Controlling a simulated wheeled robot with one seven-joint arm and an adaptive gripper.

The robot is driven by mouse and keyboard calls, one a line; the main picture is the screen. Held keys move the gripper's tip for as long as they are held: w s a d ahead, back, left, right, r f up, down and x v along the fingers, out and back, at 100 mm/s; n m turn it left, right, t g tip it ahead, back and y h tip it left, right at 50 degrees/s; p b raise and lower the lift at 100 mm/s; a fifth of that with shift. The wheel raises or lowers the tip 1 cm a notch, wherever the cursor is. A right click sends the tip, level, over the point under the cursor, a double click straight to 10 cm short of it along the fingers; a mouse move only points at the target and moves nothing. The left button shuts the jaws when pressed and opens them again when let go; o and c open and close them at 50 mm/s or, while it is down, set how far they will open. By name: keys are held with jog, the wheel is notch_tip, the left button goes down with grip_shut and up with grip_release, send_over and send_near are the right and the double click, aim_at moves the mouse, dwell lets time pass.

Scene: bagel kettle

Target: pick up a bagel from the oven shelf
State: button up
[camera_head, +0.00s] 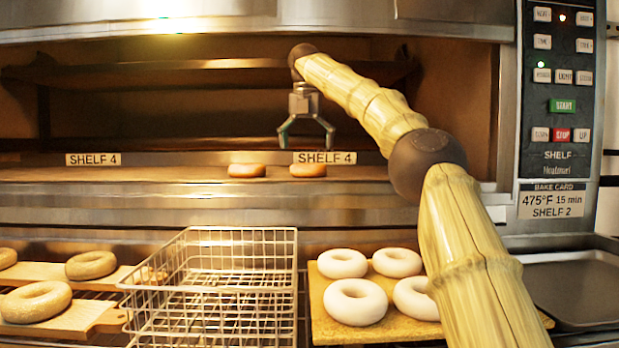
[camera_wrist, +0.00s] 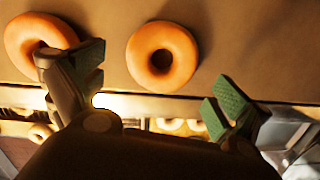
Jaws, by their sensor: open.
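Two golden-brown bagels lie on the oven shelf (camera_head: 200,173) at its front edge, under the shelf 4 labels. The left bagel (camera_head: 247,171) and the right bagel (camera_head: 308,170) sit side by side with a gap. My gripper (camera_head: 306,138) is open and empty above the shelf, over the right bagel in the head view. In the wrist view, my gripper (camera_wrist: 165,85) has its fingers spread. One bagel (camera_wrist: 162,56) lies between and beyond the fingertips. The other bagel (camera_wrist: 38,38) is at the upper left, partly covered by the left finger.
A wire basket (camera_head: 195,240) stands below the oven front. Pale bagels (camera_head: 343,263) lie on a board to its right. Seeded bagels (camera_head: 91,265) lie on boards at left. A dark tray (camera_head: 570,285) is at lower right, beneath the control panel (camera_head: 560,75).

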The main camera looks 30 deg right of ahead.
aim_at(308, 170)
jog(key=shift+w+d+f+b, duration=0.1)
jog(key=shift+d+f+b, duration=0.1)
jog(key=shift+f+b, duration=0.9)
jog(key=shift+w+d+f+b, duration=0.15)
jog(key=shift+f+b, duration=0.3)
jog(key=shift+f, duration=1.25)
jog(key=shift+s, duration=0.1)
jog(key=shift+r, duration=0.1)
jog(key=c, duration=0.8)
